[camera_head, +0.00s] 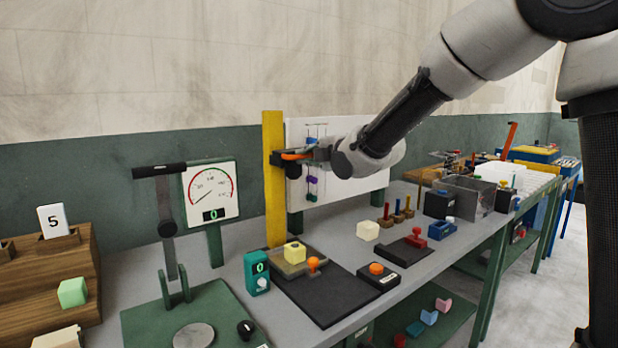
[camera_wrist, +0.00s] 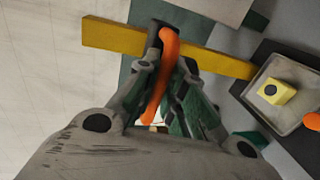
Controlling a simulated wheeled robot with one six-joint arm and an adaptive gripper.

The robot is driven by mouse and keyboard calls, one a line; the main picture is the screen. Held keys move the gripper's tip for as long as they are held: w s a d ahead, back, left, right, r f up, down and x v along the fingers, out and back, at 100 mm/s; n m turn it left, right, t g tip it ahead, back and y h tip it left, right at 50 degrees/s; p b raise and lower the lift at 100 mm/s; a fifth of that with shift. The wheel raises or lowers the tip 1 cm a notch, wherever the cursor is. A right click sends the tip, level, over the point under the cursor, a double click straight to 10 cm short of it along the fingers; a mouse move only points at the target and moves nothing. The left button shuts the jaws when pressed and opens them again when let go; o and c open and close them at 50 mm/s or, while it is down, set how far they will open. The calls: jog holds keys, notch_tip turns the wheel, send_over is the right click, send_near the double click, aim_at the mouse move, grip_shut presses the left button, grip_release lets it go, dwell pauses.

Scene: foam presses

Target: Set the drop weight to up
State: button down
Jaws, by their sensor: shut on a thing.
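The drop weight appears to be a dark block (camera_head: 283,158) on an upright yellow post (camera_head: 272,200), roughly a third of the way down from the post's top. Its orange bar-shaped handle (camera_head: 296,156) points right toward my gripper (camera_head: 308,154). In the wrist view the orange handle (camera_wrist: 165,70) runs between the fingers of my gripper (camera_wrist: 165,75), which is shut on it. The exact contact of the fingertips is hard to make out.
A white board (camera_head: 350,135) with small coloured pieces stands behind my gripper. Below are a tray with a yellow cube (camera_head: 294,252), a teal counter box (camera_head: 257,272) and an orange button (camera_head: 376,268). A dial gauge (camera_head: 210,190) and a lever stand (camera_head: 168,225) are left.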

jog(key=shift+r, duration=1.05)
jog(key=c, duration=1.5)
grip_release()
jog(key=shift+f, duration=0.15)
jog(key=shift+d, duration=0.1)
jog(key=v, duration=1.2)
